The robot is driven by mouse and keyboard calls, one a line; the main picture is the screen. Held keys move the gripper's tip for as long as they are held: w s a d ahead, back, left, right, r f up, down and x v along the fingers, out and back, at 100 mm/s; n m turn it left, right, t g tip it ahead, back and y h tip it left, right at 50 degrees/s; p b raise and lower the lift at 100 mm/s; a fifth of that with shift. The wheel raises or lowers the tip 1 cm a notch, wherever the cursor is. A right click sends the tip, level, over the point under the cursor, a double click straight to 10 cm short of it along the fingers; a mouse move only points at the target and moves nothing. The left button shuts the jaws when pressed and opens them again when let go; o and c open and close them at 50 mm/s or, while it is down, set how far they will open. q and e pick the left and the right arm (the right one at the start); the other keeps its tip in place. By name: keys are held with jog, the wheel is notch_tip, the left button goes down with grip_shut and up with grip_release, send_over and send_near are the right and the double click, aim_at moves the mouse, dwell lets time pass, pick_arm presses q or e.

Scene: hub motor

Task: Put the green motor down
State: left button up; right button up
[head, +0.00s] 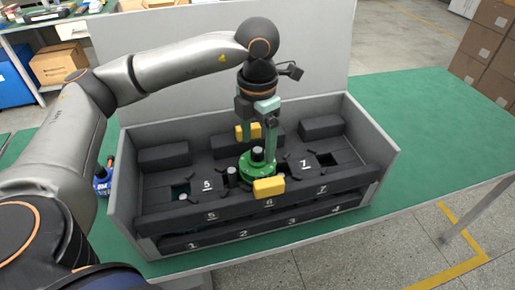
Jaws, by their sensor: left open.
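The green motor (259,168), a round green disc with a light shaft end on top, sits upright in the dark fixture near the label 6. My left gripper (258,159) reaches down over it from above. Its yellow fingertips are apart, one behind the motor and one in front of it. I cannot tell whether either fingertip touches the motor. The front fingertip hides part of the motor's near edge. My right gripper is out of view.
The grey-walled box (372,178) holds black numbered fixtures with posts and dark recesses left and right of the motor. It stands on a green table (433,125); the table's right side is clear. A tall grey panel (180,35) stands behind. A blue object (102,182) lies left of the box.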

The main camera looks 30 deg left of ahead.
pick_arm(q)
notch_tip(320, 180, up, 9)
jog(key=shift+r, duration=0.15)
jog(key=shift+s+d, duration=0.1)
dwell(0.8)
